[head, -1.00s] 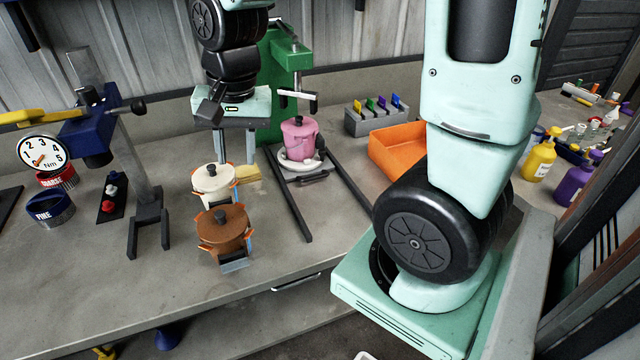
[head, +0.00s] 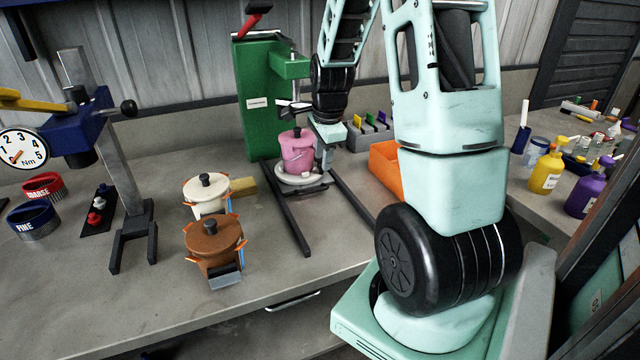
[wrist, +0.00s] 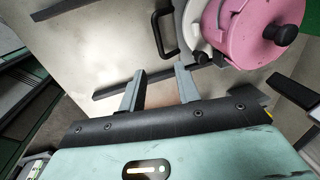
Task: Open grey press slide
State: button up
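The grey press slide (head: 290,181) is a round grey plate at the foot of the green press (head: 257,105), with two dark rails running forward. A pink lidded pot (head: 298,152) stands upright on it. Its dark handle (head: 314,189) is at the slide's front; in the wrist view the handle (wrist: 160,35) is a black bracket beyond my fingers. My gripper (wrist: 160,88) is open, with nothing between its two grey fingers, and apart from the handle. In the head view my gripper (head: 328,138) is just right of the pink pot; its fingertips are hard to make out.
A white pot (head: 207,194) and a brown pot (head: 214,241) stand left of the rails. An orange tray (head: 385,170) is at the right, and a grey rack with coloured tabs (head: 370,132) is behind. Bench space in front of the rails is clear.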

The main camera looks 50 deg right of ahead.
aim_at(320, 190)
jog(key=f, duration=0.3)
jog(key=w+f, duration=0.1)
jog(key=f, duration=0.2)
jog(key=d+f, duration=0.1)
jog(key=f, duration=0.2)
jog(key=shift+w+f, duration=0.2)
jog(key=shift+w, duration=0.15)
jog(key=shift+a, duration=0.1)
grip_shut()
